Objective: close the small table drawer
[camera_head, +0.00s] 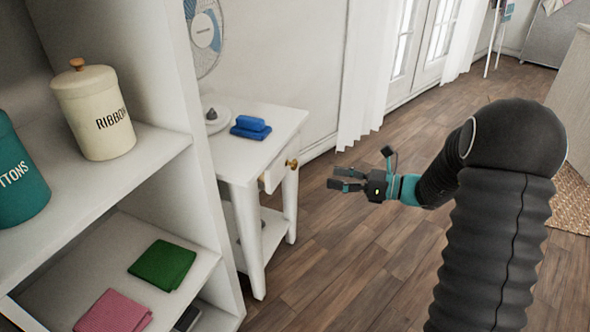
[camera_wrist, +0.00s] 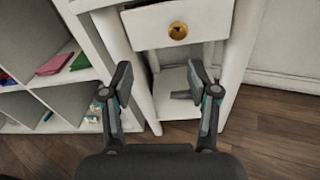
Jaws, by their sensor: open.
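The small white table (camera_head: 272,118) stands between the shelf unit and the wall. Its drawer (camera_head: 275,176) with a round brass knob (camera_head: 292,163) sticks out from the front of the table, on the side facing my gripper. In the wrist view the drawer front (camera_wrist: 205,22) and its knob (camera_wrist: 178,31) show at the top, ahead of the fingertips. My gripper (camera_head: 362,170) is open and empty, to the right of the drawer and apart from it. Both fingers (camera_wrist: 160,85) show in the wrist view, spread below the knob.
A blue folded stack (camera_head: 250,128) and a fan (camera_head: 207,45) are on the tabletop. The white shelf unit (camera_head: 192,150) at left holds a ribbon jar (camera_head: 95,110), a teal jar (camera_head: 18,180) and folded cloths (camera_head: 162,264). The wooden floor (camera_head: 335,245) around my gripper is clear.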

